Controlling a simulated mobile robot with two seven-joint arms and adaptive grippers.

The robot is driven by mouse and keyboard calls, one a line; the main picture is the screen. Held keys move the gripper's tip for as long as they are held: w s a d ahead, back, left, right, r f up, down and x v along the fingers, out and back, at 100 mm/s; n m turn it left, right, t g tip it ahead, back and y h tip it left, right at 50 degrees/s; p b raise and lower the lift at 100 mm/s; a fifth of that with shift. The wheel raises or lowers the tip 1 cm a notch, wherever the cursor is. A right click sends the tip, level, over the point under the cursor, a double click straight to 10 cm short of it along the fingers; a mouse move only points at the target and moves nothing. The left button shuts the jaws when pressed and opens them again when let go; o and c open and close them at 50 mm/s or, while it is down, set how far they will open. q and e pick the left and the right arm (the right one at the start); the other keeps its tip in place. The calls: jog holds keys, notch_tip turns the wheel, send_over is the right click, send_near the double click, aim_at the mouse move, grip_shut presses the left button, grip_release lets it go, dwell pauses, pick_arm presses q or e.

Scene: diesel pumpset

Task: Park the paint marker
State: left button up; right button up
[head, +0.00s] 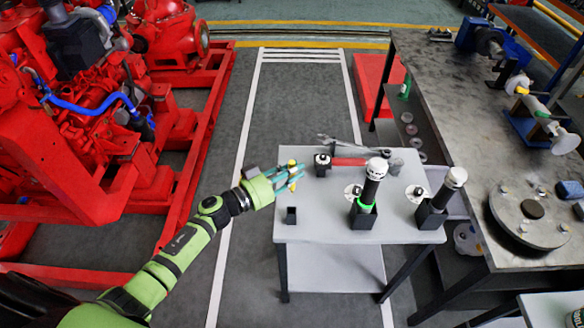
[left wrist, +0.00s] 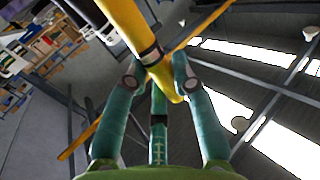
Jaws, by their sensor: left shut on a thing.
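My left gripper (head: 287,177) has teal fingers and is shut on a yellow paint marker (left wrist: 128,24). In the head view the marker's yellow end (head: 292,163) shows above the fingers, over the left edge of the grey table (head: 330,222). In the left wrist view the marker slants between the fingers, with a dark band near the grip. A small black square holder (head: 291,215) stands on the table's left front, apart from and nearer than the gripper; it looks empty. My right gripper is not in view.
Two black cylinders with white tops stand in black holders, one with a green ring (head: 366,195), one farther right (head: 443,197). A small black-and-white jar (head: 322,165) and a red-handled wrench (head: 350,161) lie behind. A red engine (head: 75,110) is left, a dark workbench (head: 470,130) right.

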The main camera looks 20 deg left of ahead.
pick_arm(q)
jog(key=shift+s, duration=0.1)
notch_tip(320, 180, down, 13)
jog(key=b, duration=1)
dwell(1.1)
jog(key=shift+f+b, duration=0.65)
jog(key=shift+f, duration=0.35)
dwell(0.4)
jog(key=o, duration=1)
jog(key=shift+o, duration=0.2)
